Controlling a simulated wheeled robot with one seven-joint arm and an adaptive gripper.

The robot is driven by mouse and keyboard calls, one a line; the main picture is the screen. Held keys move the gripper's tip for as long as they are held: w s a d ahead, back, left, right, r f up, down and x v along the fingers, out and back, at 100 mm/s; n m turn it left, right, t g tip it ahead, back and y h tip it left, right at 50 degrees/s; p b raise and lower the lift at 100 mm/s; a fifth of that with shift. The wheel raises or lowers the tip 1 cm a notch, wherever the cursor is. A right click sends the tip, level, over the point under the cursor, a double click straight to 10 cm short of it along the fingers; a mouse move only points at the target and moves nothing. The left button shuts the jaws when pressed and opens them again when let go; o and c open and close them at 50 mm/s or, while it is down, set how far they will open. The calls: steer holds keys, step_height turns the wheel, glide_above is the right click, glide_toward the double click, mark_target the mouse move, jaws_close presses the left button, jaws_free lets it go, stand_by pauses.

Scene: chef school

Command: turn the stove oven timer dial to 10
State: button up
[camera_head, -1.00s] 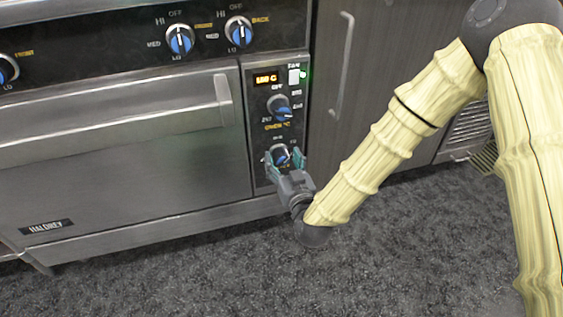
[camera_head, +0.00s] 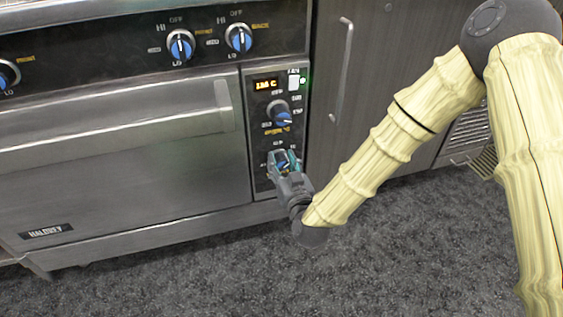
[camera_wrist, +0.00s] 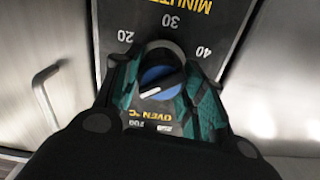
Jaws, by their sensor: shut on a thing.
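The timer dial (camera_head: 284,167) is the lowest dial on the oven's narrow control panel, round and dark with a blue face; the fingers partly hide it in the head view. My gripper (camera_head: 286,160) is at this dial with one finger on each side of it. In the wrist view the dial (camera_wrist: 160,78) sits between the teal-padded fingers of my gripper (camera_wrist: 160,95), which is shut on it. The numbers 20, 30 and 40 and the word MINUTES (camera_wrist: 187,8) show around and beyond it. The 10 mark and the exact pointer reading cannot be made out.
The oven temperature dial (camera_head: 280,113) is just above the timer dial, below a lit orange display (camera_head: 265,86). The oven door handle (camera_head: 120,125) is to the left. A cabinet with a vertical handle (camera_head: 342,65) stands to the right. The dark floor (camera_head: 150,280) is clear in front.

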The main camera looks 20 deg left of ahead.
steer(key=shift+r+m+p, duration=0.1)
steer(key=shift+m+p, duration=0.6)
steer(key=shift+p, duration=0.2)
steer(key=o, duration=1)
steer(key=shift+s, duration=0.1)
steer(key=v, duration=1.2)
